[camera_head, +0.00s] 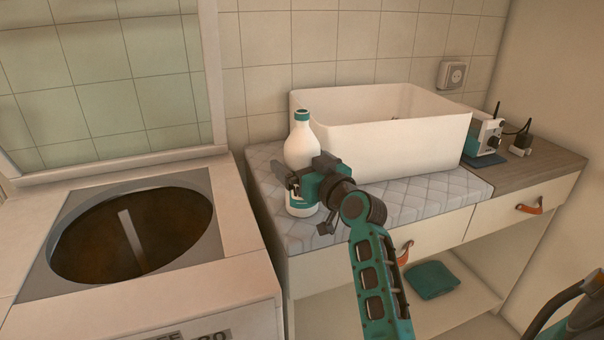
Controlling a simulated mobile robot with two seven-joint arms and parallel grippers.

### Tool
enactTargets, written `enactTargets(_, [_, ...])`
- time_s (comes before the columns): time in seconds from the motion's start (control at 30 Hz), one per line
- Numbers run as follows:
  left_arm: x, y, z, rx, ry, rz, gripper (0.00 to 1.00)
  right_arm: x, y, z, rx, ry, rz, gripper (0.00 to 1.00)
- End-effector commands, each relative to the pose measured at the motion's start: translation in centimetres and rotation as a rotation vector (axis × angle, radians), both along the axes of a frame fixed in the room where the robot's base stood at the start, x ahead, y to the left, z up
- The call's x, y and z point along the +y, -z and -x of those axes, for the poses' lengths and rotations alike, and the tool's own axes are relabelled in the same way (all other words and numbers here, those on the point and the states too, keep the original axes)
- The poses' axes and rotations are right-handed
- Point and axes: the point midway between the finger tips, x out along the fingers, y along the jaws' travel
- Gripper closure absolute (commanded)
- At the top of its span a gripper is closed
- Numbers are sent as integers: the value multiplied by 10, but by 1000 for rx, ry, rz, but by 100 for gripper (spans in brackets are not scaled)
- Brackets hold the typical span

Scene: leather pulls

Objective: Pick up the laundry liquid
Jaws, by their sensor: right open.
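The laundry liquid, a white bottle with a teal cap (302,129), stands upright on the left front part of the quilted pad on the counter, just left of the white basin. My right gripper (303,197) is at the bottle, its teal and dark body in front of the bottle's right side. Its jaws are open, with one dark finger across the bottle's left side and the other low at its right. The gripper hides part of the bottle's middle, and contact cannot be told. My left gripper is not in view.
A small device (486,137) stands on the wooden counter at right. A teal cloth (433,279) lies on the shelf below.

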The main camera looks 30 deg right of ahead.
Motion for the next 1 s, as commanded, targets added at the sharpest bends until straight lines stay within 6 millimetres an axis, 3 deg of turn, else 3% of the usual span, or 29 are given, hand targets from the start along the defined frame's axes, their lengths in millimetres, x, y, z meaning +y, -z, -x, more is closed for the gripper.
enactTargets(0.17, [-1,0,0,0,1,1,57,0,0,0,1,0,0,2])
enactTargets(0.9, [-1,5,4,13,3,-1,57,0,1,1,1,1,-1,73])
enactTargets(1.0, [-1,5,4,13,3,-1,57,0,-2,1,-6,2,0,77])
